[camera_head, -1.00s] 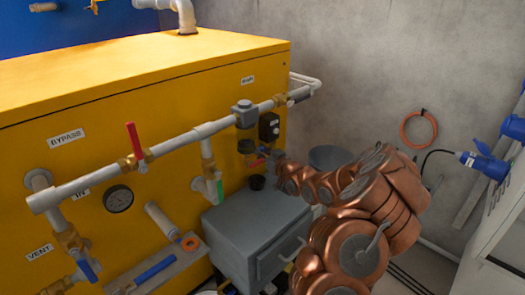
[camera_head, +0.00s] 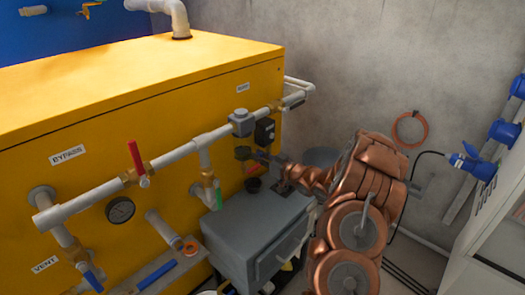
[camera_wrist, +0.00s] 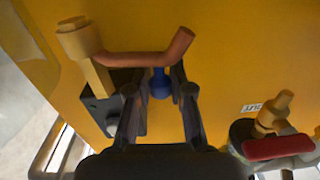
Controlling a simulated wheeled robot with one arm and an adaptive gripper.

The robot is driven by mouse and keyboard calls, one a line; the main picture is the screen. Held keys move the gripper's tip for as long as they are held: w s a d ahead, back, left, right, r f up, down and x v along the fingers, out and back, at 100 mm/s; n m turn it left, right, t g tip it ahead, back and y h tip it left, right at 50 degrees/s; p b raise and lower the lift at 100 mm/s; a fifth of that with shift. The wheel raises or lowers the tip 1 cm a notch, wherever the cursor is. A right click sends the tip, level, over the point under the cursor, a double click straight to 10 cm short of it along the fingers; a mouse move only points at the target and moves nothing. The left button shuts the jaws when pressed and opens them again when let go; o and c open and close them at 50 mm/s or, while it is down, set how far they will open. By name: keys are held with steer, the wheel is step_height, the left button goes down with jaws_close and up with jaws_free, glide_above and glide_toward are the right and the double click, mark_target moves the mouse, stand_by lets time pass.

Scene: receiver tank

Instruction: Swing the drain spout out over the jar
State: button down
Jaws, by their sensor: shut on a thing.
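The drain spout (camera_wrist: 150,58) is a copper-coloured bent tube running from a brass fitting (camera_wrist: 78,38) in the wrist view. A short blue knob (camera_wrist: 160,83) sits under its middle. My gripper (camera_wrist: 160,92) has its dark fingers on either side of this knob, just below the tube. In the head view my gripper (camera_head: 268,158) is low beside the pipework at the tank's right end, and the spout is hard to make out there. A small dark cup (camera_head: 253,185), seemingly the jar, stands on the grey cabinet, below and left of my gripper.
The yellow tank (camera_head: 140,110) carries white pipes and a red lever (camera_head: 136,158). Another red lever (camera_wrist: 280,147) is right of my fingers in the wrist view. The grey cabinet (camera_head: 245,235) stands below. A round grey container (camera_head: 322,157) is behind my arm.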

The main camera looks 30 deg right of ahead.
steer(key=y+p, duration=0.1)
steer(key=d+n+g+y+p, duration=0.1)
steer(key=s+p, duration=0.1)
steer(key=p, duration=0.1)
steer(key=shift+d+r+n+y, duration=0.25)
steer(key=shift+n+y, duration=0.15)
steer(key=shift+a+f+g, duration=0.1)
steer(key=shift+g, duration=0.2)
steer(key=c, duration=1.3)
jaws_free()
steer(key=shift+o, duration=1.4)
steer(key=shift+a+f, duration=0.15)
steer(key=shift+a, duration=0.1)
steer(key=v, duration=1.2)
